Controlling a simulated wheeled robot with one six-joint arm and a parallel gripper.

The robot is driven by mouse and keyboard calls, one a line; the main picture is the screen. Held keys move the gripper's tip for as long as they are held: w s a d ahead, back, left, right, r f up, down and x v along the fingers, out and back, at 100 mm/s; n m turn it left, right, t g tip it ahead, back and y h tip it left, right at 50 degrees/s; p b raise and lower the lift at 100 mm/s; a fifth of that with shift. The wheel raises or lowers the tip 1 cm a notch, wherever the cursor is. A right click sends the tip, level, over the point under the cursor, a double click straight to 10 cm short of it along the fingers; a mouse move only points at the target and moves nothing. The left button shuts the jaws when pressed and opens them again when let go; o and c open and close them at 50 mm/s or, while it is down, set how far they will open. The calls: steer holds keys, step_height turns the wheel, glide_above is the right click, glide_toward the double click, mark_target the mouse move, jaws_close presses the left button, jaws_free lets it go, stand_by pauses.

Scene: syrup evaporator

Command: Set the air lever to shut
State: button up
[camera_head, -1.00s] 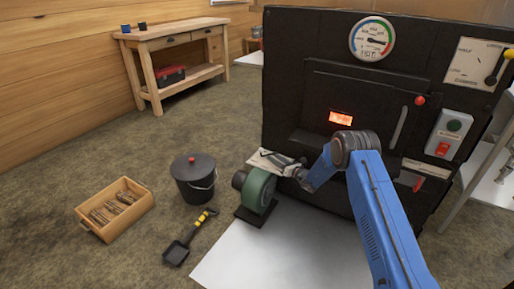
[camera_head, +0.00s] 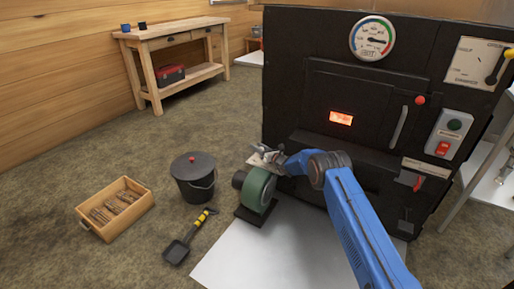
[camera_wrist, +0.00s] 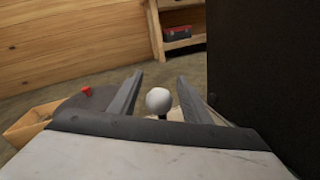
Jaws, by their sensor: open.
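A lever with a pale round knob (camera_wrist: 158,101) shows in the wrist view. The knob sits between the two fingers of my gripper (camera_wrist: 160,78), which are spread with gaps on both sides. In the head view my gripper (camera_head: 264,156) is just above the green blower (camera_head: 258,190), at the left front of the black evaporator. A pale plate (camera_head: 253,161) shows beside the gripper there. My gripper hides the lever and most of the plate in the head view, so the lever's setting cannot be read.
The black evaporator front (camera_head: 290,90) rises close to the right of my gripper. A lidded black bucket (camera_head: 194,182), a shovel (camera_head: 178,250) and a wooden crate (camera_head: 127,225) stand on the floor to the left. A workbench (camera_head: 175,37) is at the back.

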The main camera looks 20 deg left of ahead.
steer(key=shift+w+a, duration=0.15)
steer(key=shift+a, duration=0.1)
jaws_close()
